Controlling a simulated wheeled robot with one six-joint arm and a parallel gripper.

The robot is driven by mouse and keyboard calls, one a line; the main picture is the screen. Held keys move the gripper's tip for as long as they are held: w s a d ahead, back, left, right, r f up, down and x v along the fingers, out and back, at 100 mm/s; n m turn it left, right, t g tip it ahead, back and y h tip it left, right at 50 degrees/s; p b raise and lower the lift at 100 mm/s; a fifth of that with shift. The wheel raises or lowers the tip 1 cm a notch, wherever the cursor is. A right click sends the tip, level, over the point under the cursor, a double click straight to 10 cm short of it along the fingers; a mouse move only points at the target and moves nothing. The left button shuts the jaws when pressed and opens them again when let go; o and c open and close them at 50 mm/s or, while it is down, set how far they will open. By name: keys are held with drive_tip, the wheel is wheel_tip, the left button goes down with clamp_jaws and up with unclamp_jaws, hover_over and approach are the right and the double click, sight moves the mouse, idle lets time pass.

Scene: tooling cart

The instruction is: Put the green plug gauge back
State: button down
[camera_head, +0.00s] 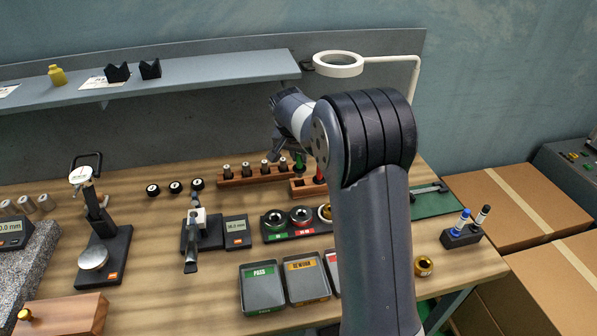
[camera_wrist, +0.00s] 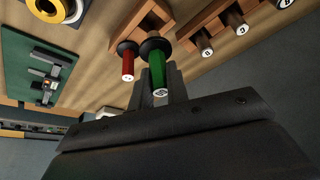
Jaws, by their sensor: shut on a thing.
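The green plug gauge (camera_wrist: 158,76) has a green handle and a dark collar. In the wrist view it lies between the fingers of my gripper (camera_wrist: 165,82), which is shut on it. In the head view the green gauge (camera_head: 299,163) shows just below my gripper (camera_head: 287,148), over the left part of a small wooden block (camera_head: 306,188). The red plug gauge (camera_wrist: 127,62) stands beside it; it also shows in the head view (camera_head: 319,176). The block (camera_wrist: 150,14) lies beyond both collars. I cannot tell whether the green gauge is seated in it.
A longer wooden rack (camera_head: 245,180) with several dark-handled gauges stands just left of the block. A black tray of ring gauges (camera_head: 290,237) lies in front. A grey shelf (camera_head: 200,75) runs along the wall above. My arm hides part of the bench.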

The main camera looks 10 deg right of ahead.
sight(298, 163)
wheel_tip(298, 163, down, 4)
drive_tip(key=shift+f+p, duration=0.2)
drive_tip(key=shift+p, duration=0.1)
drive_tip(key=shift+f, duration=0.1)
drive_tip(key=shift+f+b, duration=0.45)
drive_tip(key=c, duration=1.4)
unclamp_jaws()
drive_tip(key=shift+r, duration=0.2)
drive_tip(key=shift+a+r+p, duration=0.1)
drive_tip(key=shift+r+p, duration=0.3)
drive_tip(key=shift+r, duration=0.2)
drive_tip(key=b+v, duration=0.1)
drive_tip(key=v, duration=1)
drive_tip(key=shift+s+r, duration=0.1)
drive_tip(key=shift+s, duration=0.15)
